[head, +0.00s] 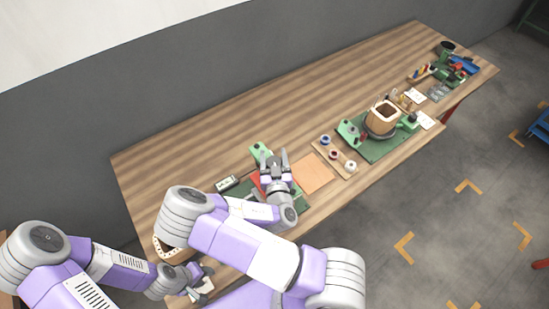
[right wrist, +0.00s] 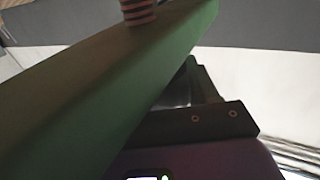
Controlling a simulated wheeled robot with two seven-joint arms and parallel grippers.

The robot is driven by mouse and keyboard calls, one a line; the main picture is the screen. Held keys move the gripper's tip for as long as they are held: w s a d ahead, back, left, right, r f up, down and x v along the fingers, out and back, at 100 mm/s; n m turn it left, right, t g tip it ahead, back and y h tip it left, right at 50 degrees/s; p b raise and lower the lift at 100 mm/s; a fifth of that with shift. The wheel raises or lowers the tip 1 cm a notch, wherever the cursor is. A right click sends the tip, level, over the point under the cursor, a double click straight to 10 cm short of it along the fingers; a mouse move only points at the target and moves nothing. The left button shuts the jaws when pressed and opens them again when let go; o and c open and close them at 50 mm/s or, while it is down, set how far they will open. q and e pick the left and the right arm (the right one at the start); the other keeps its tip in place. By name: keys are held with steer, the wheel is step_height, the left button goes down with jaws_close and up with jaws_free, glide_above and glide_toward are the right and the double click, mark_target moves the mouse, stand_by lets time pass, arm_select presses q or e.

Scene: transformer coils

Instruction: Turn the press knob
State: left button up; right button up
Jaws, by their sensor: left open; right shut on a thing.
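The green press (head: 260,149) stands near the left end of the wooden table. My right gripper (head: 275,160) is over it, its fingers pointing toward the back of the table. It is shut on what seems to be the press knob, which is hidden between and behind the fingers. In the right wrist view a green part (right wrist: 100,90) of the press fills the left side, close to a dark finger (right wrist: 195,122). My left gripper (head: 203,287) is open and apart from the press, low at the table's front left.
An orange-tan sheet (head: 313,173) lies right of the press. Beyond it are a wooden tray of spools (head: 345,168) and a green mat (head: 375,152) with a wound coil (head: 382,117). A round wooden piece (head: 172,250) lies at the left. The back of the table is clear.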

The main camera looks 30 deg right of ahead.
arm_select(q)
steer(key=shift+f, duration=0.15)
arm_select(e)
steer(key=shift+n+t+y, duration=0.5)
steer(key=shift+n+y, duration=0.3)
steer(key=shift+y, duration=0.4)
steer(key=shift+a+r, duration=0.1)
steer(key=o, duration=1)
steer(key=shift+c, duration=0.2)
